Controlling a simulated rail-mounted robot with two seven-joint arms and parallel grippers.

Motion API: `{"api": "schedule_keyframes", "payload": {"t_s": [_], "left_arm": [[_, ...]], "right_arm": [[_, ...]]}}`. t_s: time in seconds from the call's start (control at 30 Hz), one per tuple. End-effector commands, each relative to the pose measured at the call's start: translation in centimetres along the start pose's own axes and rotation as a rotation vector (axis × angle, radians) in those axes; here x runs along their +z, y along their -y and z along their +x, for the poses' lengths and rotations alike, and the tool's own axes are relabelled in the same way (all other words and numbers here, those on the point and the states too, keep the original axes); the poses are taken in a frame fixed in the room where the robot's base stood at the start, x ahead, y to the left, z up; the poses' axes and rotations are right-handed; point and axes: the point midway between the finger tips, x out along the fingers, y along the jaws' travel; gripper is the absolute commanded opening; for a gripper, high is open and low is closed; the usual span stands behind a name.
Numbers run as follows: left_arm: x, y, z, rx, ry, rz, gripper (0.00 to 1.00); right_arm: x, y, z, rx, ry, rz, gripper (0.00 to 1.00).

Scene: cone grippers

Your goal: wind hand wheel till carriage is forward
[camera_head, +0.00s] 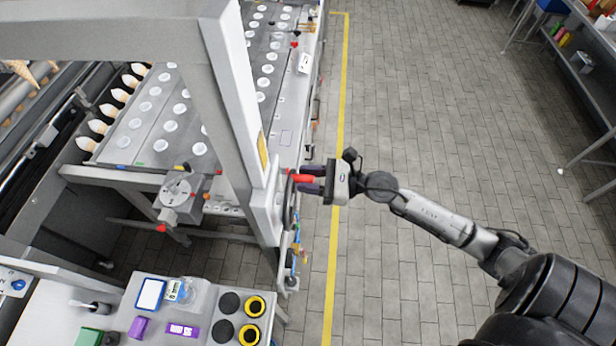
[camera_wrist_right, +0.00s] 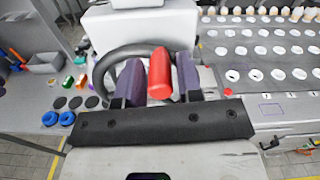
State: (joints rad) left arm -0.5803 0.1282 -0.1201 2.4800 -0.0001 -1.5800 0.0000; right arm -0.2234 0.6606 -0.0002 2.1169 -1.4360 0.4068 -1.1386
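The hand wheel (camera_wrist_right: 104,68) is a dark ring with a red handle (camera_wrist_right: 160,75). In the head view, it shows nearly edge-on at the machine's grey frame, with the red handle (camera_head: 302,178) pointing toward my arm. My right gripper (camera_head: 308,180) is at the handle, and its two dark fingers lie on either side of it. In the wrist view, the handle is between the fingers of the gripper (camera_wrist_right: 159,80); whether both fingers press on it is not clear. I cannot tell which part is the carriage. My left gripper is out of view.
Plates with rows of white round cups (camera_head: 170,126) lie beyond the frame post (camera_head: 232,100). A side table (camera_head: 118,322) at lower left holds a purple box, a tablet and black and yellow rings.

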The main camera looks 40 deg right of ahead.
Motion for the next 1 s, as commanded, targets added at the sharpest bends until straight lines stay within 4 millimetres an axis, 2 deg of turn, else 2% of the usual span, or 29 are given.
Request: {"api": "schedule_keyframes", "payload": {"t_s": [0.03, 0.33, 0.6, 1.0], "left_arm": [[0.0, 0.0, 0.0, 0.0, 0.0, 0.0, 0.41], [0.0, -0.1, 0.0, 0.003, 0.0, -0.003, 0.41], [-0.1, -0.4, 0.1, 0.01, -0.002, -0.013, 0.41], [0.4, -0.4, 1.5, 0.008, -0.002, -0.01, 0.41]], "right_arm": [[0.0, 0.0, 0.0, 0.0, 0.0, 0.0, 0.28], [0.0, 0.0, 0.0, 0.0, 0.0, 0.0, 0.0], [0.0, -0.1, 0.0, 0.001, 0.0, -0.009, 0.0], [0.7, -2.5, 0.0, 0.003, 0.005, -0.345, 0.0]]}}
